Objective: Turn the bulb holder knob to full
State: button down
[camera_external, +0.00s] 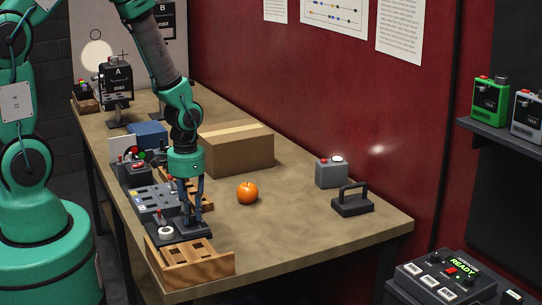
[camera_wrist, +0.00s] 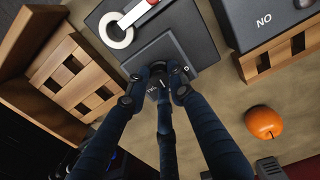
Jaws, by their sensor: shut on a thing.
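My gripper (camera_external: 190,222) points down over a dark box near the front end of the table. In the wrist view my gripper (camera_wrist: 160,72) is shut on a small dark knob on that box, the bulb holder (camera_wrist: 196,45). The white ring also shows in the external view (camera_external: 166,233).
A slatted wooden rack (camera_external: 185,262) stands at the table's front edge, close to the holder. Grey button boxes (camera_external: 155,201) lie behind it. An orange (camera_external: 247,193) and a cardboard box (camera_external: 238,150) are to the right. The table's right part is mostly clear.

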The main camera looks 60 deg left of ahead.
aim_at(191, 216)
jog(key=m, duration=0.5)
jog(key=shift+m+p, duration=0.3)
jog(key=m, duration=0.4)
jog(key=shift+m, duration=0.4)
jog(key=c, duration=1.5)
grip_release()
jog(key=shift+r, duration=0.2)
notch_tip(191, 216, up, 12)
jog(key=shift+f, duration=0.15)
